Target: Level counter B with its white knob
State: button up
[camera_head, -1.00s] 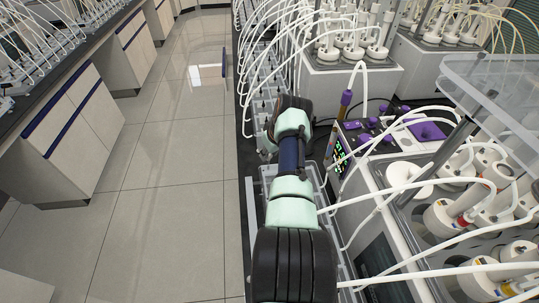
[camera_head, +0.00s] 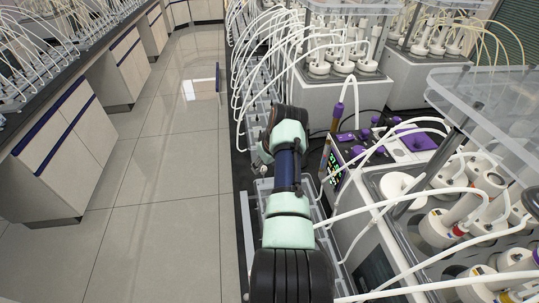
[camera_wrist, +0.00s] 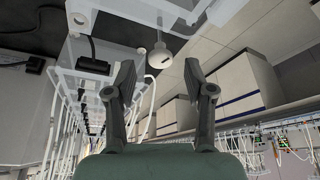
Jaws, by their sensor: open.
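In the wrist view, my gripper (camera_wrist: 159,72) is open and empty, with one dark finger on each side. The knob's stem meets a clear plastic frame (camera_wrist: 122,55), which seems to be part of a counter; no letter B is readable. In the head view, my own arm hides the gripper, and I cannot make out the knob for certain.
White tubes loop over a row of clear units (camera_head: 262,100) along the bench edge. A control box (camera_head: 335,165) with a lit display and purple parts stands right of my arm. White-capped reactors (camera_head: 440,228) fill the right. The tiled floor (camera_head: 165,150) at left is clear.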

jog(key=v, duration=1)
jog(key=shift+s+r, duration=0.15)
jog(key=shift+r, duration=0.05)
